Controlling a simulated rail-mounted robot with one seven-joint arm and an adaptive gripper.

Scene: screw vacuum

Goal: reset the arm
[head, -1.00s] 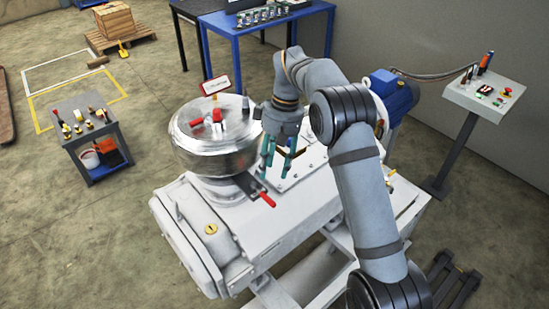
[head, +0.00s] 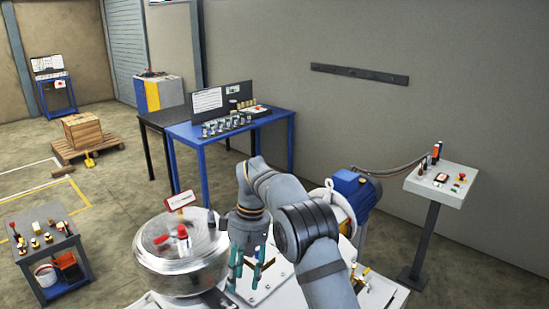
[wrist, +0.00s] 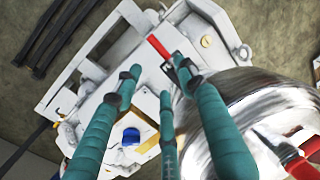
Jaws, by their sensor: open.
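My gripper (head: 246,272) hangs over the white machine top, just right of the round metal drum (head: 182,258), in the head view. In the wrist view its green fingers (wrist: 150,85) are spread apart, and I see nothing held between them. The drum carries red parts and a small sign (head: 180,200) on its lid. It also shows at the right of the wrist view (wrist: 285,110). A red-handled lever (wrist: 160,47) shows near the fingertips in the wrist view. The white machine body (wrist: 165,20) lies under the gripper.
A blue motor (head: 354,190) stands behind my arm, and a control pedestal (head: 440,185) is at the right. A tool cart (head: 45,240) is at the left. A blue table (head: 225,130) and a wooden crate (head: 83,132) are farther back. Open floor lies between cart and table.

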